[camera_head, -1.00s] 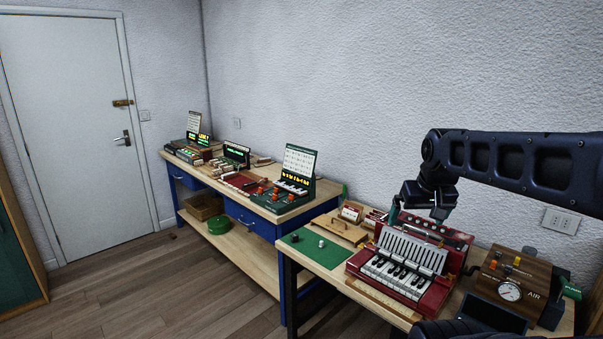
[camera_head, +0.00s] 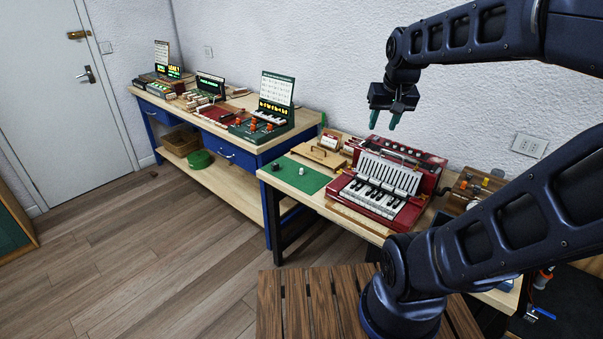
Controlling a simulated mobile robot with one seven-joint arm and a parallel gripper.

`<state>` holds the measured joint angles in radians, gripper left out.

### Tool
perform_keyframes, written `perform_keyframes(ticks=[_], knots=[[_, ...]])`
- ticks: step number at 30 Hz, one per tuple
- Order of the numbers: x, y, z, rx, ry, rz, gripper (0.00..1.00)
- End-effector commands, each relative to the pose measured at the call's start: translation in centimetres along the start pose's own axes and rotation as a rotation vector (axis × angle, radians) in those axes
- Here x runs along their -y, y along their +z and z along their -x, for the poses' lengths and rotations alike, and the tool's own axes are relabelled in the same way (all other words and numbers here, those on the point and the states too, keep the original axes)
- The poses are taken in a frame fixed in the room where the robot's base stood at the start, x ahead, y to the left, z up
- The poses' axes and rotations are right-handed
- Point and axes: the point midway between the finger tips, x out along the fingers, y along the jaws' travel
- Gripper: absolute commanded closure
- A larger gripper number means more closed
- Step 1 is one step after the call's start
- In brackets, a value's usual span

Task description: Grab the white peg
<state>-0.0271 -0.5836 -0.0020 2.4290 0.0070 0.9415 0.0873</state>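A small white object (camera_head: 301,171), likely the white peg, stands on the green mat (camera_head: 313,183) at the left end of the near table. A small black piece (camera_head: 279,168) sits on the mat to its left. My gripper (camera_head: 384,121) hangs in the air with its green-tipped fingers pointing down. The fingers are apart with nothing between them. In the picture the gripper is above and to the right of the white object, well clear of it.
A red piano-key instrument (camera_head: 381,190) stands just right of the mat. A wooden tray with a handle (camera_head: 318,156) lies behind the mat. A longer blue-legged bench (camera_head: 215,126) with several devices stands further left. The air above the mat is clear.

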Motion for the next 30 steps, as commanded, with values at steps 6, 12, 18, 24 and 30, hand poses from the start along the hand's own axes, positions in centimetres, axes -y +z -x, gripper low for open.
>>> perform_keyframes(ticks=[6, 12, 18, 24, 30], knots=[[1.3, -5.4, -1.8, 0.044, -0.007, -0.056, 0.6], [2.7, -10.2, -4.0, 0.08, -0.008, -0.109, 0.6], [4.2, -14.6, -7.1, 0.115, -0.005, -0.161, 0.6], [5.9, -18.7, -10.9, 0.151, 0.003, -0.213, 0.6], [7.8, -22.3, -15.5, 0.185, 0.014, -0.262, 0.6]])
